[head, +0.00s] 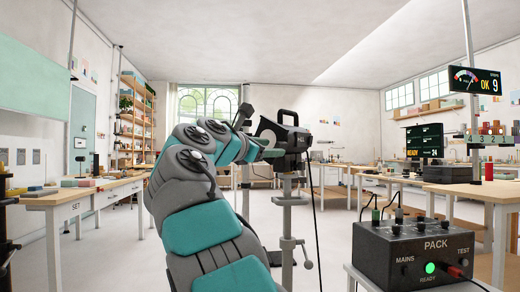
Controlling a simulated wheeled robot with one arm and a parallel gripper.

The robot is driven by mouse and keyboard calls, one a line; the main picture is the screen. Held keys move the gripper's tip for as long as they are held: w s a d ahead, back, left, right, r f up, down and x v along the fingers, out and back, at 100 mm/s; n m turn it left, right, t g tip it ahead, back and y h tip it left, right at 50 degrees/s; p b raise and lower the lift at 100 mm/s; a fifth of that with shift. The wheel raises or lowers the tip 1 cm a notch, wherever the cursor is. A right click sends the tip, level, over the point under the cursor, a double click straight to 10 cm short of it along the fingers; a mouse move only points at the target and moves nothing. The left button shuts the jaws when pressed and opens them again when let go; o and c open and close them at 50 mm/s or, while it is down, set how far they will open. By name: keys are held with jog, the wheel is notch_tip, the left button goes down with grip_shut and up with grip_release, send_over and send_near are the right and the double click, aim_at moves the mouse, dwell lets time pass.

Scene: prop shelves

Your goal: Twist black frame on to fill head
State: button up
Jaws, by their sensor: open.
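The fill head looks to be the black lamp (293,141) with a top handle, on a grey stand (287,215) in the middle of the head view. A dark angular flap (267,128) shows at the lamp's left side; it may be the black frame, but I cannot tell whether it is seated on the lamp or apart. My arm reaches up from below, and my gripper (268,153) is at the lamp's left side, beside and below the flap. The gripper is open. Its fingers are small and partly hidden, and I cannot tell whether they touch the flap.
A black PACK box (415,252) with a green light stands at the front right, with cables. A cable (316,215) hangs from the lamp. The SET bench (75,196) is at left, and other benches (375,171) stand behind at right. Floor around the stand is mostly clear.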

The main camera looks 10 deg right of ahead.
jog(key=shift+x, duration=1)
jog(key=shift+c, duration=0.2)
grip_shut()
jog(key=c, duration=0.6)
grip_release()
grip_shut()
